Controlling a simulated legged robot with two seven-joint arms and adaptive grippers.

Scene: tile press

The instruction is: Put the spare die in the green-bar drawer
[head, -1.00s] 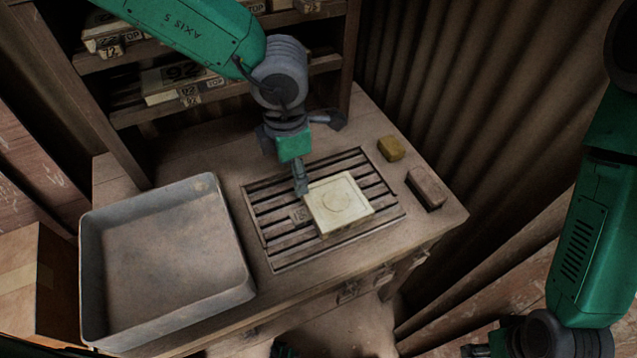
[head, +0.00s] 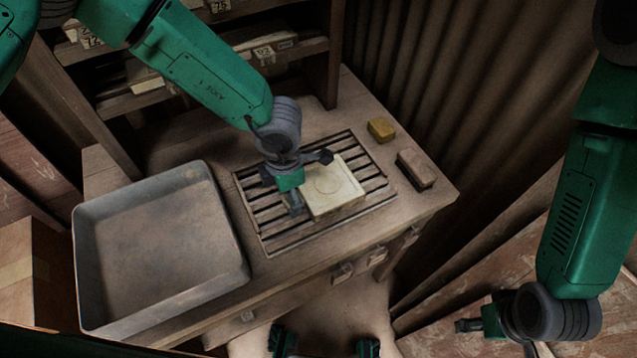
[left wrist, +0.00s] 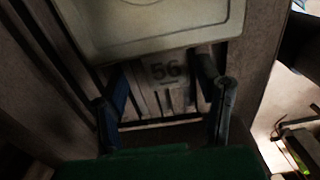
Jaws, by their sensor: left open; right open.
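The die, a pale cream square block (head: 338,190) with a round mark on top, lies on the slatted rack (head: 262,222) of the bench. My left gripper (head: 295,207) is low at the die's left side. In the left wrist view my left gripper (left wrist: 163,95) has its fingers spread with nothing held between them. There the die (left wrist: 150,25) lies just beyond the fingertips, and a tag reading 56 (left wrist: 165,70) shows between them. My right gripper (head: 470,325) is open at the lower right, away from the bench. Drawer fronts with handles (head: 342,272) line the bench's front; no green bar is clear there.
A large empty grey tray (head: 160,250) fills the bench's left part. A yellow block (head: 381,129) and a brown block (head: 416,168) sit right of the rack. Shelves with numbered pieces (head: 265,55) stand behind. A cardboard box (head: 30,270) is at the left.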

